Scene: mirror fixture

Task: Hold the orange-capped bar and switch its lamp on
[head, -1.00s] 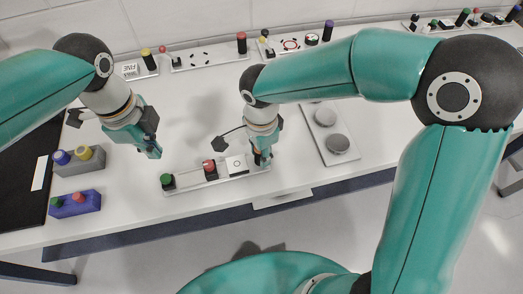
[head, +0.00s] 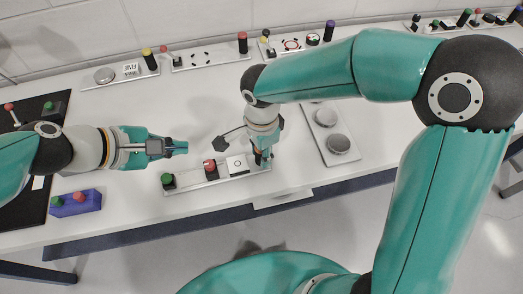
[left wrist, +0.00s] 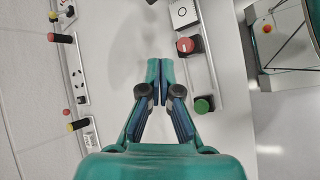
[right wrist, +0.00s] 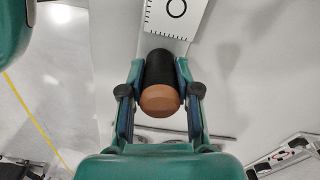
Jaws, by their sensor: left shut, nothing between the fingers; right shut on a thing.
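The orange-capped bar, a black post with an orange cap (right wrist: 160,99), stands at the right end of the near white strip (head: 195,186). My right gripper (head: 262,160) is shut around this post from above; its fingers flank it in the right wrist view (right wrist: 160,85). The strip also carries a white plate with a black ring (head: 238,166), a red knob (head: 210,166) and a green knob (head: 167,179). I cannot tell which part is the lamp or whether it is lit. My left gripper (head: 184,147) is shut and empty, above the table left of the red knob.
A blue box with knobs (head: 76,205) stands at the left, by a black mat (head: 32,210). A panel with grey discs (head: 326,135) lies right of my right gripper. More strips with posts (head: 208,60) line the wall. The middle table is clear.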

